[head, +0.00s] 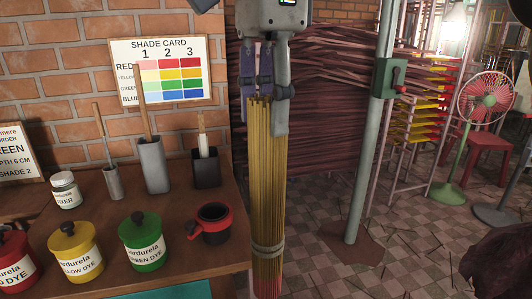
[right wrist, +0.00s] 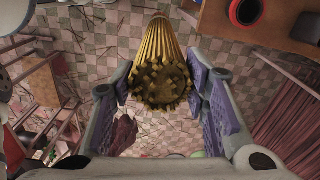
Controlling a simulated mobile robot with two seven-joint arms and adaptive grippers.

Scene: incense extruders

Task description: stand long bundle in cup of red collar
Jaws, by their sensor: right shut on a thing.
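The long bundle (head: 266,180) is yellow sticks with a pale band low down and red lower ends. It hangs about upright beside the table's right edge; its bottom is cut off by the frame. My right gripper (head: 265,92) is shut on its upper end; in the right wrist view (right wrist: 160,85) the bundle's stick ends (right wrist: 162,85) show between the purple-padded fingers. The cup of red collar (head: 213,224), dark with a red rim and side handle, stands on the table left of the bundle, apart from it. It also shows in the right wrist view (right wrist: 246,11). My left gripper is not in view.
The wooden table (head: 190,262) also bears red, yellow (head: 76,250) and green (head: 142,246) dye jars, a white-labelled jar (head: 65,190), two grey holders (head: 153,168) and a black holder (head: 206,172). A pole (head: 367,150) and a fan (head: 485,95) stand right; tiled floor lies between.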

